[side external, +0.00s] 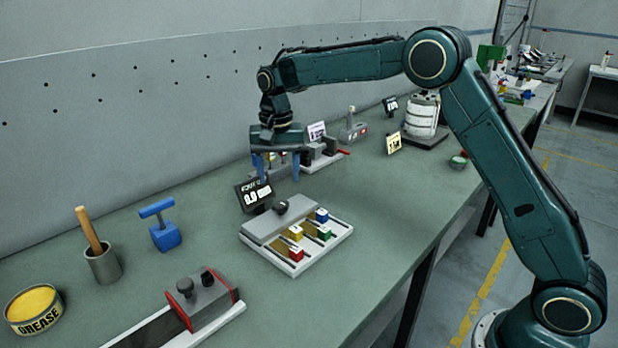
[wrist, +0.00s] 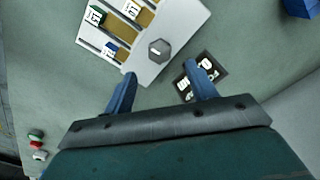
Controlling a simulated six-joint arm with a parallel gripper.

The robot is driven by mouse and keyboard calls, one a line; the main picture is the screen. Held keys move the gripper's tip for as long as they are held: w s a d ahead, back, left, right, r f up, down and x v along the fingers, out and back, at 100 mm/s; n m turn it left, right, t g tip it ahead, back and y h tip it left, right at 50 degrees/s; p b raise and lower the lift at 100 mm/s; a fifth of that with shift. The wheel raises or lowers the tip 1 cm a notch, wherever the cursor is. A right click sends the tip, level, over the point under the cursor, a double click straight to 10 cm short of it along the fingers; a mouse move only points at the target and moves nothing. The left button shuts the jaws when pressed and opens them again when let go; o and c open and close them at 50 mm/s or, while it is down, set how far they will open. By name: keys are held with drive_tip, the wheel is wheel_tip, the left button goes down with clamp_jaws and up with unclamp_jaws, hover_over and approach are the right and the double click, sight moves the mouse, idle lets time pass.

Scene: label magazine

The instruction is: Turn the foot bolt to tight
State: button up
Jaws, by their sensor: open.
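The foot bolt (wrist: 159,50) appears to be the grey six-sided head on the plain grey part of the label magazine (wrist: 168,68), with a light mark on top. In the side external view it shows as a dark knob (side external: 281,207) on the magazine (side external: 262,231). My gripper (side external: 277,178) is open and empty, above the bench behind the magazine. In the wrist view my gripper's (wrist: 160,69) two blue fingers are spread apart, with the bolt between and just beyond their tips. The fingers look apart from the bolt.
A small dark display (side external: 254,193) stands close behind the magazine, near my fingers. Coloured blocks (side external: 296,254) sit in the magazine's slots. A blue T-handled tool (side external: 163,233), a grey pot (side external: 102,264) and a grease tin (side external: 33,309) stand left. The bench right of the magazine is clear.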

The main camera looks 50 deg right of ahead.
wheel_tip(320, 180, up, 7)
idle(0.3)
idle(0.4)
drive_tip(key=s+d+r+n+t, duration=0.15)
drive_tip(key=s+r, duration=0.25)
drive_tip(key=s, duration=0.5)
drive_tip(key=s+d+r+n+t, duration=0.1)
drive_tip(key=s+r+n, duration=0.3)
drive_tip(key=s, duration=0.5)
drive_tip(key=s+f+n+t, duration=0.1)
drive_tip(key=s+f, duration=0.2)
drive_tip(key=s, duration=0.6)
drive_tip(key=s+f+n+t, duration=0.1)
drive_tip(key=s+f+t, duration=0.1)
drive_tip(key=s, duration=0.8)
drive_tip(key=shift+s+d+f, duration=0.2)
drive_tip(key=shift+d+f, duration=0.05)
drive_tip(key=shift+f, duration=0.4)
